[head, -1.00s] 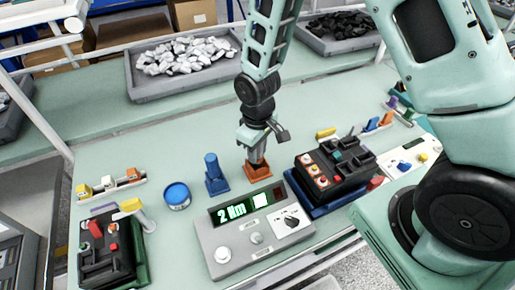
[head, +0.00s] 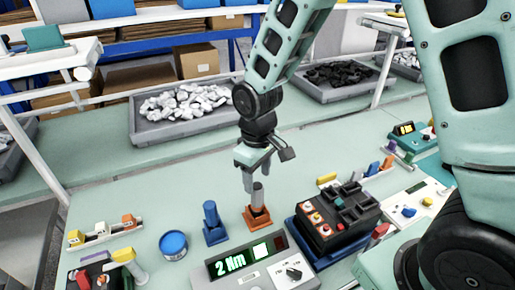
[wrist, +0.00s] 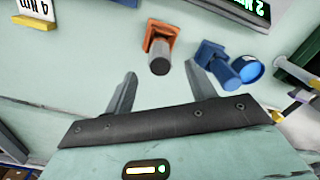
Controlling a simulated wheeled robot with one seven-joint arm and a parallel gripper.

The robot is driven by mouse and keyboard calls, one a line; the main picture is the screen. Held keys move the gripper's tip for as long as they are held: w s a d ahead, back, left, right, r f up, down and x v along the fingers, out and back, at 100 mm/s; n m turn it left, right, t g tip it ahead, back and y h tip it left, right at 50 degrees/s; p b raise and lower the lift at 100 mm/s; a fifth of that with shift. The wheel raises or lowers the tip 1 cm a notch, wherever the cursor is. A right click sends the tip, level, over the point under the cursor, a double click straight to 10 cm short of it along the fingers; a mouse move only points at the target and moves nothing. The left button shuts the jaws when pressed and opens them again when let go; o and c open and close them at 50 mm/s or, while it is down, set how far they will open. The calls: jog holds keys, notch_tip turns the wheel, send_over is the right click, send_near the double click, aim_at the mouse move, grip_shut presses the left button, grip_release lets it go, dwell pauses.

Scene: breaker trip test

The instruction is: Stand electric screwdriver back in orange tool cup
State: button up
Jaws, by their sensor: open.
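A grey cylindrical tool, which looks like the electric screwdriver (head: 258,194), stands upright in the orange tool cup (head: 257,217) behind the display unit. In the wrist view, the screwdriver's round end (wrist: 159,66) points toward the camera, with the orange cup (wrist: 163,32) around its far end. My gripper (head: 255,181) is open just above and behind the screwdriver. The screwdriver's lower part is hidden inside the cup.
A blue holder with a blue tool (head: 211,218) stands close to the left of the orange cup. A round blue tin (head: 173,245) is further left. The display unit (head: 237,265) is in front. A black breaker fixture (head: 337,222) stands right.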

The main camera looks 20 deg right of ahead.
notch_tip(320, 180, up, 9)
jog(key=shift+b, duration=0.35)
dwell(0.3)
jog(key=s+a+n, duration=0.1)
jog(key=s+a, duration=0.2)
jog(key=s, duration=0.7)
jog(key=s+a, duration=0.3)
jog(key=s, duration=0.7)
jog(key=shift+a+r+n+y, duration=0.2)
jog(key=shift+r+n+y, duration=0.1)
jog(key=shift+n, duration=0.1)
